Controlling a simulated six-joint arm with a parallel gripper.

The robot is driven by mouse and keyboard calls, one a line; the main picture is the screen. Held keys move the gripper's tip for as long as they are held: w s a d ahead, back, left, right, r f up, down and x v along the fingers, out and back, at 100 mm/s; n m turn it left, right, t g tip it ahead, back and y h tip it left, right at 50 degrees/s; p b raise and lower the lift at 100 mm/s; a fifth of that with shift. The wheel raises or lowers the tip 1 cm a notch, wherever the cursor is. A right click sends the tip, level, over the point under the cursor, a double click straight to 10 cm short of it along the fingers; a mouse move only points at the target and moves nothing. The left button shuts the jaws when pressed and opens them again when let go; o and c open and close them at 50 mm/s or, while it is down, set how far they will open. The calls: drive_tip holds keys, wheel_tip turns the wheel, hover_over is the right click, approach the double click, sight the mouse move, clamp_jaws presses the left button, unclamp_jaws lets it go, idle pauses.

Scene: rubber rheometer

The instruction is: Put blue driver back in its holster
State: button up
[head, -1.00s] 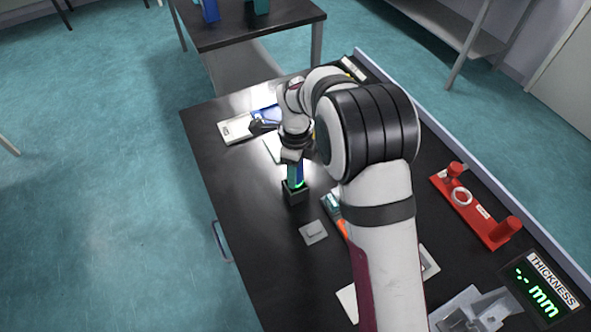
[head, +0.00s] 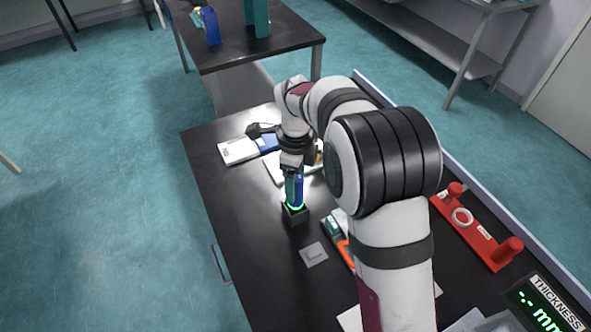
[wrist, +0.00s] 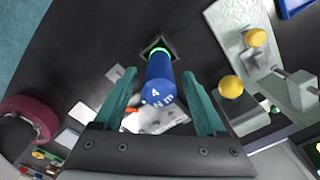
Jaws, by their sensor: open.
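The blue driver (head: 298,190), its end marked "4 N m" in the wrist view (wrist: 160,92), stands upright in a small black holster (head: 296,216). A green glowing ring shows around its lower end at the holster's mouth. The holster also shows in the wrist view (wrist: 158,44), partly hidden by the driver. My gripper (wrist: 160,74) has its teal fingers spread on either side of the driver handle, with visible gaps at both sides. In the head view my gripper (head: 292,184) is directly over the holster.
A grey metal plate (head: 313,254) lies in front of the holster. A red stand (head: 478,232) and the thickness display (head: 548,303) are at the right. A white-and-blue item (head: 240,151) lies behind to the left. The left part of the black bench is clear.

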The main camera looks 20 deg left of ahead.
wheel_tip(320, 180, up, 7)
drive_tip(key=shift+r, duration=0.1)
drive_tip(key=shift+s+d+r, duration=0.1)
drive_tip(key=shift+d+r, duration=0.1)
drive_tip(key=shift+d, duration=0.1)
drive_tip(key=s+d+r+n+y, duration=0.1)
drive_tip(key=s+d+r+n, duration=0.25)
drive_tip(key=s+d, duration=0.5)
drive_tip(key=s+d+r+n, duration=0.2)
drive_tip(key=s+d+n, duration=0.3)
drive_tip(key=s+d, duration=0.35)
drive_tip(key=s+d+f+n, duration=0.3)
drive_tip(key=s+n, duration=0.1)
drive_tip(key=s, duration=0.5)
drive_tip(key=shift+f+y, duration=0.25)
drive_tip(key=shift+y, duration=0.15)
